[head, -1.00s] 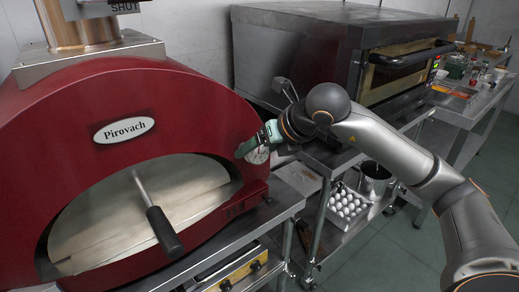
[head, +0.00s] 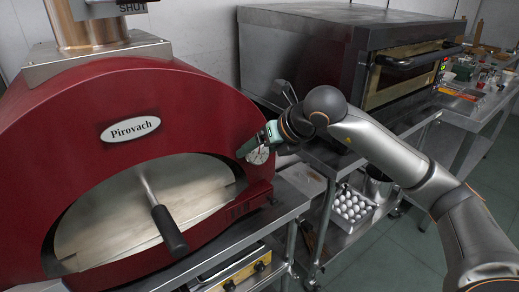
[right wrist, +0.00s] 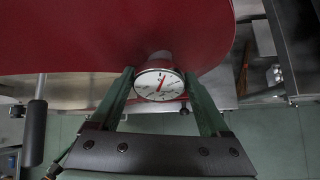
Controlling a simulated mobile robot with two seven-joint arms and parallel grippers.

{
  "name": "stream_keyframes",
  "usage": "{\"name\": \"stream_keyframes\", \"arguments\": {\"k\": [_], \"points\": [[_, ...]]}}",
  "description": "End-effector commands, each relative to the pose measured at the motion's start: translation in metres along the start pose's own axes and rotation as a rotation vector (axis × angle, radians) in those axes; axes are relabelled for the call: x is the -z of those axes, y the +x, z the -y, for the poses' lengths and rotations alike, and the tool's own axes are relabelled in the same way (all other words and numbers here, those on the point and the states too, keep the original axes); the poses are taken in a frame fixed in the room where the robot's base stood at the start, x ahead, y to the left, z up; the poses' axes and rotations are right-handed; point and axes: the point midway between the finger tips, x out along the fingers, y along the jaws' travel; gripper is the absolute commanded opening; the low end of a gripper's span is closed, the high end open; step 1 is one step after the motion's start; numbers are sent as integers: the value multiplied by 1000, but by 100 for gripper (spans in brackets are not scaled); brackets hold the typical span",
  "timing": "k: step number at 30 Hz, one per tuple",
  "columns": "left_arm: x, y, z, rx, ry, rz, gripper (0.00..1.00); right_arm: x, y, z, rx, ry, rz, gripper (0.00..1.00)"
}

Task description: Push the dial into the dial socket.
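The dial (head: 258,155) is a round white gauge face at the right front side of the red oven (head: 85,105). A short greyish round part (right wrist: 159,61) shows behind the dial. The dial socket itself cannot be made out. My left gripper is not in view.
A grey steel oven (head: 300,52) stands behind my right arm. An egg tray (head: 350,207) sits on a lower shelf. Open floor lies at the lower right.

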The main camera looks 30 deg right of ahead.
Motion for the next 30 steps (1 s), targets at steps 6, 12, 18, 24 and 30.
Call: {"name": "stream_keyframes", "arguments": {"k": [6, 12, 18, 24, 30], "points": [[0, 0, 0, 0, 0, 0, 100, -1, 0, -2, -8, 1, 4, 100], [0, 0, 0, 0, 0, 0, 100, -1, 0, -4, -12, 0, 5, 100], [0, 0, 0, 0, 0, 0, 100, -1, -2, -4, -13, 0, 6, 100], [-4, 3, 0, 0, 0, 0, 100, -1, -30, -2, -8, -3, 9, 100], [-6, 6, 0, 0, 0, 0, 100, 0, -76, 1, -1, -1, 8, 100]]}}
